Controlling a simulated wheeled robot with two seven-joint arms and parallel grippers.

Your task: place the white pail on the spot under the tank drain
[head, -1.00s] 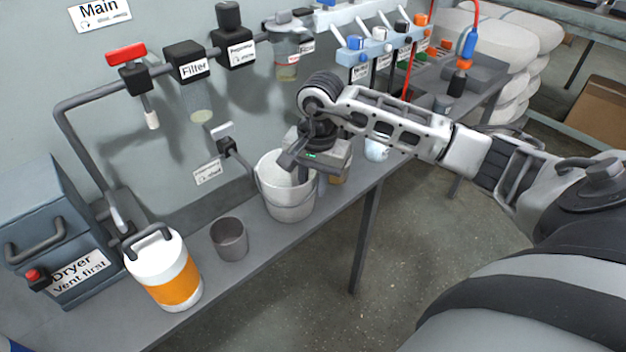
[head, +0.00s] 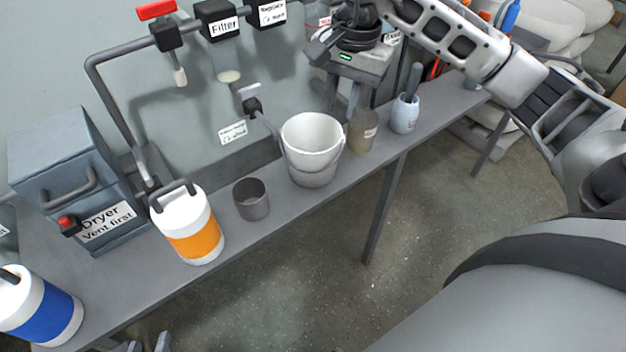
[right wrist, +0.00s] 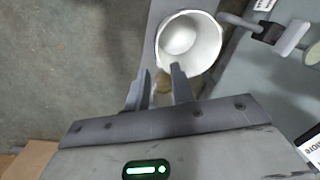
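The white pail (head: 313,172) stands upright on the grey bench, its wire handle hanging at its side. In the right wrist view the pail (right wrist: 209,62) shows from above, with a pale rounded patch inside. A pipe with a grey lever valve (head: 251,100) comes from the wall and ends close to the pail's left rim; I cannot tell whether its outlet is over the opening. My right gripper (head: 344,97) is open and empty, above and right of the pail. Its fingers (right wrist: 160,88) are apart in the wrist view. My left gripper's fingertips (head: 148,346) show apart at the bottom edge.
Left of the pail on the bench (head: 225,250) stand a grey cup (head: 251,200), an orange-banded jug (head: 190,228), a blue-banded jug (head: 42,308) and the dryer (head: 75,180). Right of it are a brown cup (head: 362,131) and a pale blue mug (head: 404,115) holding a dark handle.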

